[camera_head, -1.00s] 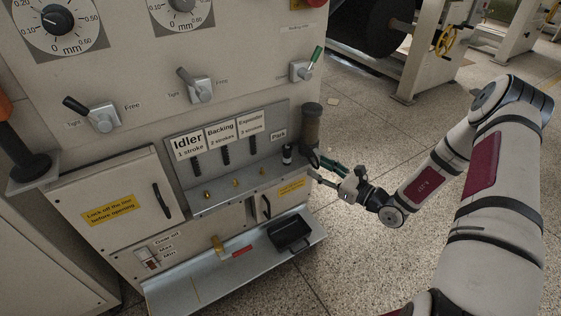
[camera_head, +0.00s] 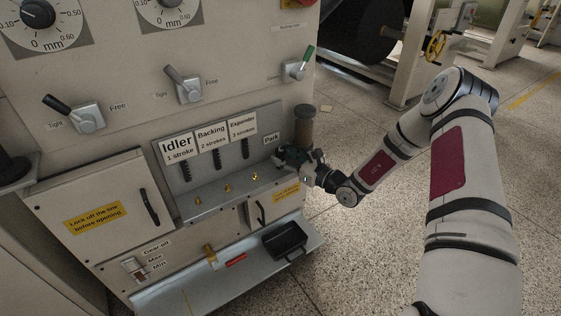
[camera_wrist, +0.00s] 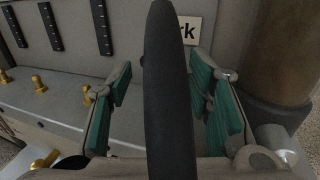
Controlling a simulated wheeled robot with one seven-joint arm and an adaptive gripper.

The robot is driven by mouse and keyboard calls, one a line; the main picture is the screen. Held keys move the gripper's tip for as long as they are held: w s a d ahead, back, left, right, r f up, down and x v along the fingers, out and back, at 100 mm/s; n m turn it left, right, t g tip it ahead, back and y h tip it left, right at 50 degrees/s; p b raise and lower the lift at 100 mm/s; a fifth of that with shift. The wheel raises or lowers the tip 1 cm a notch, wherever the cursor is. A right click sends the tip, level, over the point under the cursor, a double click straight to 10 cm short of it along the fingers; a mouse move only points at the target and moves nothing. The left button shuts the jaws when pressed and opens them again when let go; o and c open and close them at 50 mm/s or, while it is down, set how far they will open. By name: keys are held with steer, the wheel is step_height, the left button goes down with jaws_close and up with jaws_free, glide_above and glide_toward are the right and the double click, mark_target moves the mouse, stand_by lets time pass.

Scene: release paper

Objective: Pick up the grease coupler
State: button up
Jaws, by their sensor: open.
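The grease coupler shows in the wrist view as a dark upright rod (camera_wrist: 170,95) at the Park spot. It stands between the two green-padded fingers of my gripper (camera_head: 290,156), with a visible gap to the pads on each side. My gripper is open around it. In the head view my gripper is at the right end of the steel shelf, just below the Park label (camera_head: 271,138), and hides the coupler. The rod's lower end is hidden by my gripper in the wrist view.
A brownish cylinder (camera_head: 304,126) stands close to the right of my gripper. Several brass fittings (camera_head: 227,188) line the shelf (camera_head: 205,202) to the left. A black tray (camera_head: 285,240) lies on the ledge below. Open floor is to the right.

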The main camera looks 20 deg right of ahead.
steer(key=shift+x, duration=0.85)
jaws_close()
steer(key=shift+r, duration=0.1)
